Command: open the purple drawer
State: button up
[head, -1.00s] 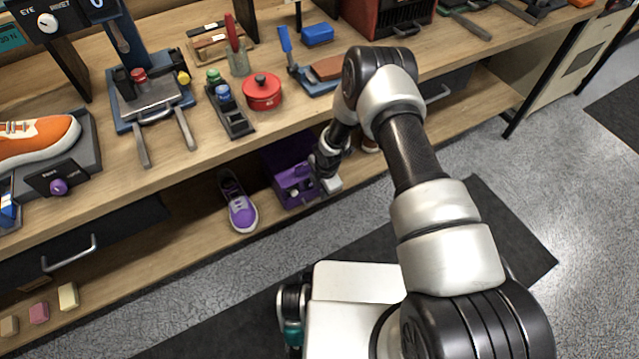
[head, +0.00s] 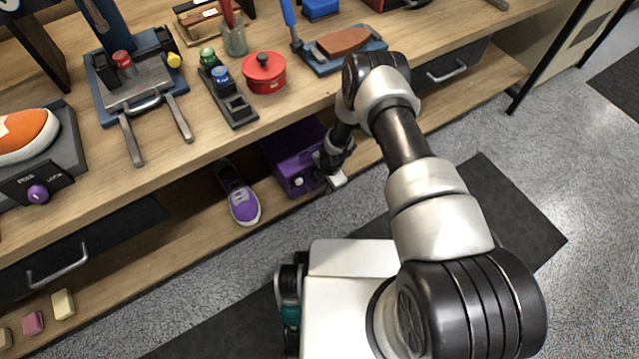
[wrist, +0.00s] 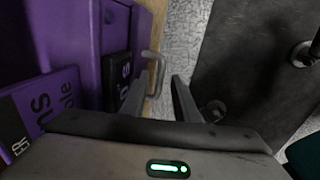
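The purple drawer unit (head: 290,150) stands on the lower shelf in the head view, with a pale round knob (head: 298,181) on its front. My gripper (head: 336,181) is at the right part of its front. In the wrist view the purple body (wrist: 65,38) fills the left side. A grey bar handle (wrist: 155,68) sticks out by a dark panel (wrist: 116,68). My gripper's two fingers (wrist: 160,84) are apart, with the handle close to the left fingertip. Whether they touch I cannot tell. I see no open gap at the drawer.
A purple sneaker (head: 240,203) lies left of the unit on the lower shelf. The worktop (head: 190,165) overhangs the unit and carries a red pot (head: 264,75) and tools. A dark mat (head: 500,215) lies on open floor to the right.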

jog(key=shift+f, duration=0.6)
grip_shut()
jog(key=s+d+p, duration=0.2)
jog(key=s+d, duration=0.6)
jog(key=s, duration=0.4)
jog(key=shift+s+d+p, duration=0.2)
jog(key=shift+s+p, duration=0.05)
jog(key=shift+p, duration=0.05)
grip_release()
